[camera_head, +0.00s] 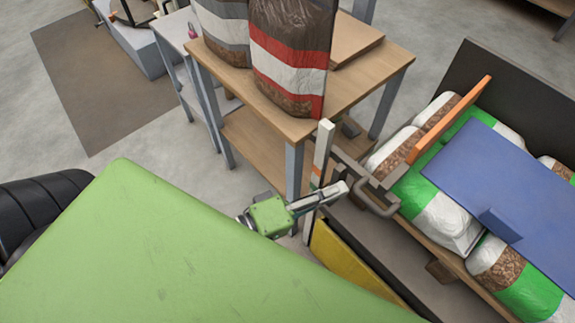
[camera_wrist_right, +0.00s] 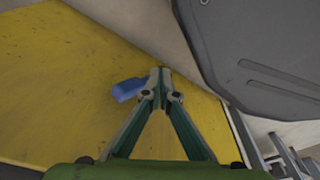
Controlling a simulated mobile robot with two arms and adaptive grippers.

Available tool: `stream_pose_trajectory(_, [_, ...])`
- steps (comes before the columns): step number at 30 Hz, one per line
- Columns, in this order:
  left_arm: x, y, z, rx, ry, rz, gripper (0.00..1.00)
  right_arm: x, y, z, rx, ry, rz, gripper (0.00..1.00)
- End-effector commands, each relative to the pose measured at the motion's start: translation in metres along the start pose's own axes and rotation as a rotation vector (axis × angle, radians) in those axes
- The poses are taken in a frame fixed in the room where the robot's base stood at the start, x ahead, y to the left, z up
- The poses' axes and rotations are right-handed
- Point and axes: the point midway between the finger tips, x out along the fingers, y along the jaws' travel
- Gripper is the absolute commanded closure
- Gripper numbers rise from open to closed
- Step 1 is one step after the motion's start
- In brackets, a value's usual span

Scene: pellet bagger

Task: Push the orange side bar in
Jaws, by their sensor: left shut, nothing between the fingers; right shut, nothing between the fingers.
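The orange side bar (camera_head: 450,120) stands on edge at the right of the head view, running along the filled bags on the pallet. My left gripper (camera_head: 342,190) is shut and empty, its fingers pointing right. Its tips are close to a grey bent handle (camera_head: 382,200), left of and apart from the orange bar; I cannot tell whether they touch the handle. My right gripper (camera_wrist_right: 161,75) is shut and empty in the right wrist view, with a yellow surface (camera_wrist_right: 60,75) behind it. The orange bar does not show there.
A blue plate (camera_head: 500,180) covers part of the bags (camera_head: 450,222). A pale upright post (camera_head: 321,155) stands beside my left gripper. A wooden table (camera_head: 350,85) with bags is behind. A yellow panel (camera_head: 345,262) lies below. A blue piece (camera_wrist_right: 128,90) shows by my right fingertips.

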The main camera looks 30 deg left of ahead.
Motion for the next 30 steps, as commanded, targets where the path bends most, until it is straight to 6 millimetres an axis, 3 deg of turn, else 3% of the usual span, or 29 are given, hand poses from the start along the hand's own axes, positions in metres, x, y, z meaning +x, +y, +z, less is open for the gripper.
stream_pose_trajectory(16, [-0.087, -0.001, -0.006, 0.003, 0.019, -0.001, 1.0, 0.0, 0.0, 0.0, 0.0, 0.0, 0.001, 1.0])
stream_pose_trajectory(22, [-0.096, 0.0, -0.006, 0.006, 0.018, 0.002, 1.0, 0.0, 0.001, 0.0, 0.0, 0.0, 0.001, 1.0])
stream_pose_trajectory(30, [-0.091, 0.003, 0.004, 0.047, -0.03, 0.006, 1.0, -0.008, 0.001, -0.009, 0.001, 0.008, 0.001, 1.0])
